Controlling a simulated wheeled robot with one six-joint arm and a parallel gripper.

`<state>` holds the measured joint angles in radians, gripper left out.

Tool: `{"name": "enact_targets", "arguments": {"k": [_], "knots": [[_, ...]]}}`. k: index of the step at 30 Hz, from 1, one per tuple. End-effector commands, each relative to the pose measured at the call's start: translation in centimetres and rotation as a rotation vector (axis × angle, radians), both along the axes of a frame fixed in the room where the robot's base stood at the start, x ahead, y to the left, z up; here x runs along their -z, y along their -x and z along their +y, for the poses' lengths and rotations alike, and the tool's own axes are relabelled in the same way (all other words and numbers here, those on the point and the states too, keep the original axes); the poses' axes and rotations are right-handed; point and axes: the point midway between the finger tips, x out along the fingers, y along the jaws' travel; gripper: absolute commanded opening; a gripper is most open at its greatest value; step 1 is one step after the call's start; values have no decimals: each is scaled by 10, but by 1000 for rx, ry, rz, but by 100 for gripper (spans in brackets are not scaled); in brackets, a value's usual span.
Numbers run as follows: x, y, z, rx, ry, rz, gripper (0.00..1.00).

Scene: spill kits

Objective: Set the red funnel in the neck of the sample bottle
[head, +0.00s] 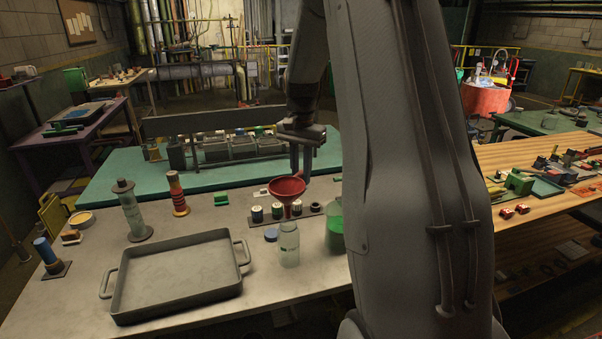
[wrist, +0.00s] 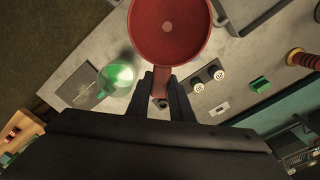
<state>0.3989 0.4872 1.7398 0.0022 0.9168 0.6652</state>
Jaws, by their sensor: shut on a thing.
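The red funnel (head: 287,188) is upright, and its bowl fills the upper middle of the wrist view (wrist: 170,28). My gripper (head: 301,165) is shut on the funnel's handle; the fingers (wrist: 163,90) clasp it from both sides in the wrist view. The clear sample bottle (head: 289,246) stands on the grey bench, directly below the funnel in the head view. The spout's lower end shows close to the bottle's neck, but I cannot tell whether it is inside. In the wrist view the funnel hides the bottle.
A green-filled container (head: 335,232) stands close right of the bottle. A blue cap (head: 271,235) lies left of it. A rack with small jars (head: 320,209) is behind. A grey tray (head: 178,275) takes up the front left. My arm blocks the right side.

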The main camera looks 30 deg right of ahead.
Motion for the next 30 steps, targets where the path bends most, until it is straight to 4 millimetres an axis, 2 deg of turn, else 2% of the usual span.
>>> {"name": "enact_targets", "arguments": {"k": [30], "knots": [[23,0,0,0,-1,0,0]]}}
